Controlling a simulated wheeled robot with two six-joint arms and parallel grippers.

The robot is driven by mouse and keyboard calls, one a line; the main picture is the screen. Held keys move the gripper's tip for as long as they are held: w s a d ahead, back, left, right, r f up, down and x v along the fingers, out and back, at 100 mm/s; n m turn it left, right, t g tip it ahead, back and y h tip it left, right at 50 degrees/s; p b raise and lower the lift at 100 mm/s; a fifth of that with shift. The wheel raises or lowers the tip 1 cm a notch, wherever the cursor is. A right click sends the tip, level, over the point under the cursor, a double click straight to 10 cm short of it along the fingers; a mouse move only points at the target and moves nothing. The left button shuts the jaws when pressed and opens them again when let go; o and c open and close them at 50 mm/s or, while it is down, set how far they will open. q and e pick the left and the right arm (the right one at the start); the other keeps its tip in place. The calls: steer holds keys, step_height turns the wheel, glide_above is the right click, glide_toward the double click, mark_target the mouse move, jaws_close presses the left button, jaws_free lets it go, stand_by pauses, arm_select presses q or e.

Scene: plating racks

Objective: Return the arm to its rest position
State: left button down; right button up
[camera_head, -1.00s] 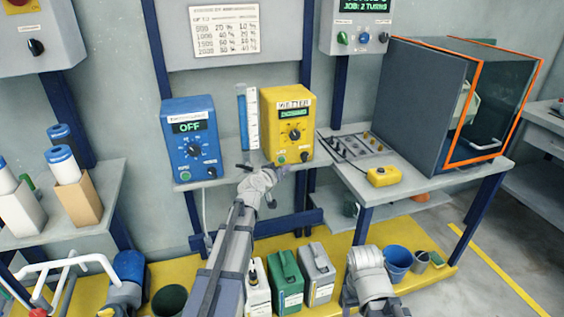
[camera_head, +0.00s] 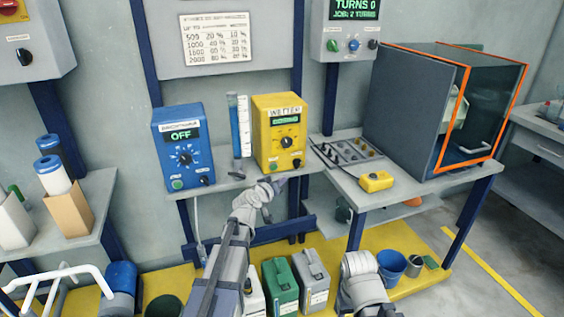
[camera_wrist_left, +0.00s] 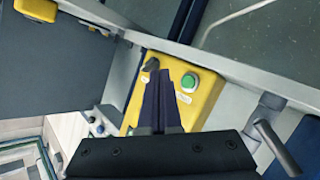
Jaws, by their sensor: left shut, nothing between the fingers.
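My left arm reaches up from the bottom middle of the head view. Its gripper (camera_head: 281,181) is in front of and just below the yellow wetter unit (camera_head: 280,133), at the shelf edge. In the left wrist view the two dark fingers (camera_wrist_left: 164,76) are together with nothing between them. Beyond them is a yellow housing (camera_wrist_left: 208,92) with a green button and a dark knob, probably the wetter's front. I cannot tell the gap to it. Part of my right arm shows low in the head view; its gripper does not show.
A blue unit (camera_head: 184,147) reading OFF and a clear blue-filled tube (camera_head: 239,130) stand left of the wetter. A side table (camera_head: 400,192) holds a yellow box (camera_head: 376,181) and an orange-edged cabinet (camera_head: 437,110). Green (camera_head: 280,287) and grey jugs (camera_head: 312,276) stand below.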

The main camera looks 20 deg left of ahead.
arm_select(q)
steer(key=s+d+m+g+h+p, duration=0.2)
steer(key=s+d+m+g+p, duration=0.4)
steer(key=s+d+g+p, duration=0.75)
steer(key=s+d+r+y+p, duration=0.1)
steer(key=s+r+y+p, duration=0.1)
steer(key=s, duration=0.8)
steer(key=s+d+r+m+g+y+p, duration=0.1)
steer(key=s+r+y+p, duration=0.1)
steer(key=s, duration=0.8)
steer(key=shift+s+d+y+p, duration=0.25)
steer(key=shift+d+y+p, duration=0.15)
steer(key=shift+y+p, duration=0.35)
stand_by(3.9)
